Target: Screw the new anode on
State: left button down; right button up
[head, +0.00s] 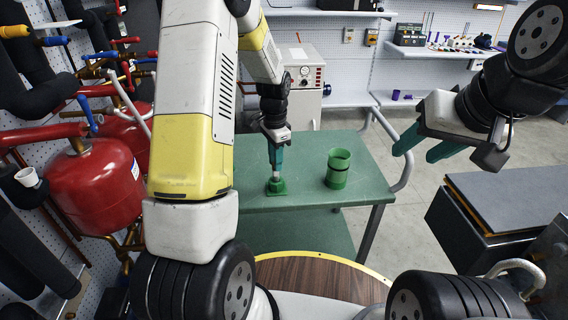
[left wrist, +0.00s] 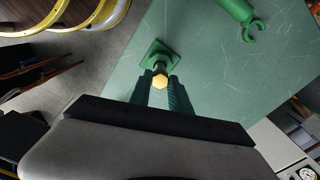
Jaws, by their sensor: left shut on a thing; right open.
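My left gripper (head: 276,168) points straight down over the green bench, its teal fingers shut on a small part with a brass hex head. In the left wrist view the hex head (left wrist: 160,82) shows between the fingertips; I take it for the anode's head. Directly below it is a green square-based holder (head: 277,187), also in the left wrist view (left wrist: 158,52). The part looks in line with the holder; the fingers hide how far it sits in. My right gripper (head: 426,146) is open and empty, raised to the right of the bench.
A green cylindrical holder (head: 338,172) stands on the bench (head: 305,148) to the right. Red tanks (head: 95,185) and pipes crowd the left wall. A dark cabinet (head: 510,205) stands at the right.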

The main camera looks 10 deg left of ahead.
pick_arm(q)
jog(key=shift+r, duration=3.05)
